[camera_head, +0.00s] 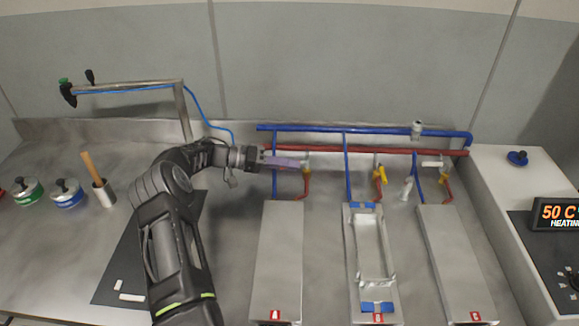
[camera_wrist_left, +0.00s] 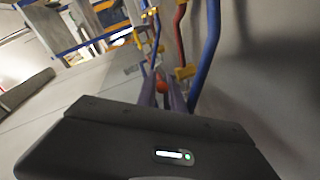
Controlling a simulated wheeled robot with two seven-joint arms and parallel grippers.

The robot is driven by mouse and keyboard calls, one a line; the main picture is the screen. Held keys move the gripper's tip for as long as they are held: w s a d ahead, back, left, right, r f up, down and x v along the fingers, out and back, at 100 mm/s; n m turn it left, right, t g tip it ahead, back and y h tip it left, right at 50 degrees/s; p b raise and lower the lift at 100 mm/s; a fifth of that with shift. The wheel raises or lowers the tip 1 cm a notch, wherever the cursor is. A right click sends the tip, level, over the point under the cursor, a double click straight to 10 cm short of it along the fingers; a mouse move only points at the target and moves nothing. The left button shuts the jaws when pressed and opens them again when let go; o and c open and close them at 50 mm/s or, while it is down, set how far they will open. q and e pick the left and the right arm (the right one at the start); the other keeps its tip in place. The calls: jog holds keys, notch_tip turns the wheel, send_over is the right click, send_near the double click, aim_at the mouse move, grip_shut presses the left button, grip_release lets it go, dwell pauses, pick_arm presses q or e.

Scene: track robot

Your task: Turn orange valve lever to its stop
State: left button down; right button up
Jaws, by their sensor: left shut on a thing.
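My left gripper (camera_head: 298,163) reaches in from the left to the pipes behind the left grey box. Its purple-grey fingers are shut on the orange valve lever, which the head view hides. In the left wrist view the orange valve lever (camera_wrist_left: 161,87) shows as a small orange-red piece between the fingertips of my left gripper (camera_wrist_left: 163,92). The lever's angle cannot be told. My right gripper is in neither view.
Blue pipes (camera_head: 346,148) and red pipes (camera_head: 340,150) run along the back. A yellow valve lever (camera_head: 380,174) is to the right. Grey boxes (camera_head: 279,250) stand in front. A wooden-handled tool (camera_head: 90,167) stands in a cup at left.

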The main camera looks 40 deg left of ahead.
pick_arm(q)
jog(key=shift+a, duration=0.1)
dwell(0.3)
jog(key=c, duration=1.5)
grip_release()
jog(key=shift+o, duration=0.2)
